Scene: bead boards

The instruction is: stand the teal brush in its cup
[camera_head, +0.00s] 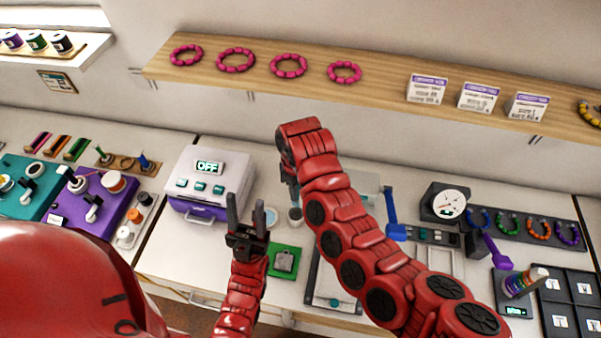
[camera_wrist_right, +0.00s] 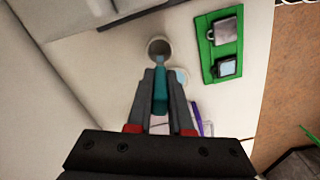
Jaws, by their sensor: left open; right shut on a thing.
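In the right wrist view, my right gripper (camera_wrist_right: 161,85) is shut on the teal brush (camera_wrist_right: 160,98), whose grey end points at the mouth of a small round cup (camera_wrist_right: 158,46). I cannot tell whether that end is inside the cup or just above it. In the head view the cup (camera_head: 295,217) stands on the counter below my right gripper (camera_head: 292,193), which my own arm partly covers. The brush is not clear there. My left gripper (camera_head: 245,208) is open and empty, left of the cup.
A green mat (camera_head: 292,250) with a grey item lies in front of the cup. A pale blue round dish (camera_head: 271,216) is beside it. A white and purple machine marked OFF (camera_head: 210,180) stands to the left. A wooden shelf (camera_head: 380,85) runs behind.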

